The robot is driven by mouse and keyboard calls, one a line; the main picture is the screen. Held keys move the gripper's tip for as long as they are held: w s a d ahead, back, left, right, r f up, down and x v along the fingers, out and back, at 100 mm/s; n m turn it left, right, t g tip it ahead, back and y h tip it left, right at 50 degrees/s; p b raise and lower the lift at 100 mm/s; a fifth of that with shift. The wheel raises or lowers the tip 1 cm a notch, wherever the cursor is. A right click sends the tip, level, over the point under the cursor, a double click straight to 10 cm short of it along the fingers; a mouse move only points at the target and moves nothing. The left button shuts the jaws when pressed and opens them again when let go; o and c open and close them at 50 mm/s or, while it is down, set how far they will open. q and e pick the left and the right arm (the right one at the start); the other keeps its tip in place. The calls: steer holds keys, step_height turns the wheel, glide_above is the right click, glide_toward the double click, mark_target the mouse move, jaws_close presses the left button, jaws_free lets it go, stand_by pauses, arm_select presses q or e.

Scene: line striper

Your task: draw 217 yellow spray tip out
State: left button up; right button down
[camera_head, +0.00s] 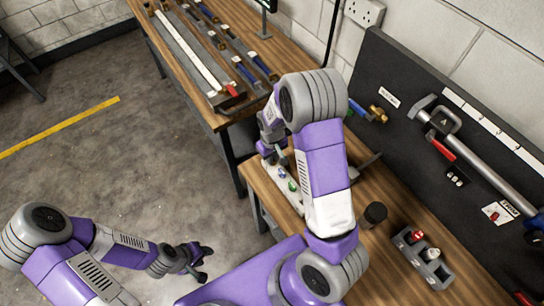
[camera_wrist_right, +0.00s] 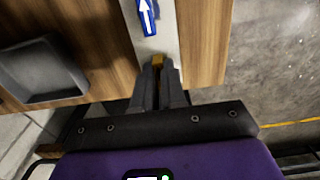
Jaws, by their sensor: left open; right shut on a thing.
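In the wrist view my right gripper (camera_wrist_right: 158,75) is shut on a small yellow-orange piece, the yellow spray tip (camera_wrist_right: 157,61), at the near end of a pale rack (camera_wrist_right: 165,40). I cannot tell whether the tip is still seated in the rack or clear of it. A blue tip with a white arrow (camera_wrist_right: 147,16) lies further along the rack. In the head view the right gripper (camera_head: 270,156) is over the far end of the white rack (camera_head: 294,200); its fingers are partly hidden. My left gripper (camera_head: 204,262) is open and empty above the floor.
A dark grey tray (camera_wrist_right: 42,70) is beside the rack on the wooden bench. A dark cup (camera_head: 374,213) and a grey holder with red and white pieces (camera_head: 428,262) stand right of my arm. A black tool board (camera_head: 400,70) backs the bench.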

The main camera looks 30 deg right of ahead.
steer(key=shift+r+p, duration=0.5)
steer(key=shift+r, duration=0.2)
steer(key=shift+r+p, duration=1.8)
steer(key=shift+r, duration=0.55)
steer(key=shift+r, duration=0.1)
